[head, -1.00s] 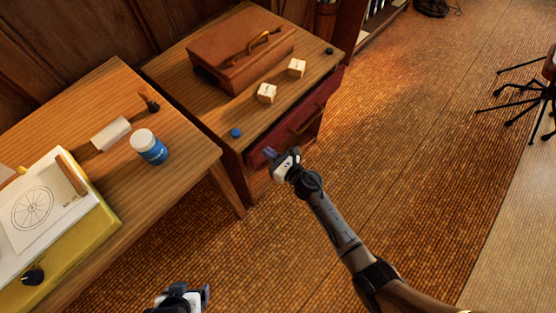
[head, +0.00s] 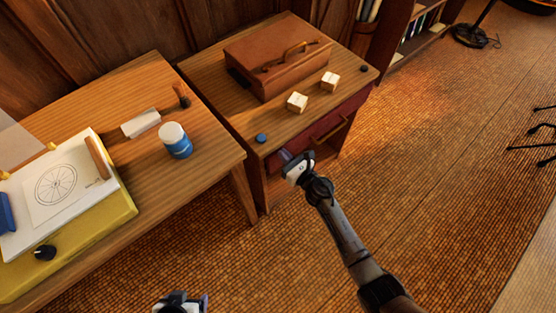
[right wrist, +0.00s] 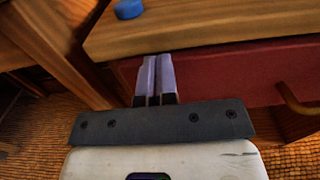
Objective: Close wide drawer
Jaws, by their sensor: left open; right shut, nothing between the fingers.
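The wide drawer (head: 348,111) is the dark red one under the top of the small wooden cabinet (head: 225,94). Its front now lies close beneath the tabletop edge, and I cannot tell whether a small gap is left. Its curved brass-coloured handle (head: 333,124) is to the right of my right gripper (head: 286,156). That gripper is shut and empty, its fingertips at the left end of the drawer front. In the right wrist view the fingers (right wrist: 155,76) point at the red front (right wrist: 220,74), seemingly touching it. My left gripper (head: 190,300) is open at the bottom edge, partly cut off.
A brown case (head: 268,62), two pale cubes (head: 297,102) and a blue disc (head: 261,138) sit on the cabinet. A desk on the left holds a blue-and-white jar (head: 176,141) and a yellow drawing board (head: 95,235). The floor in front is clear.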

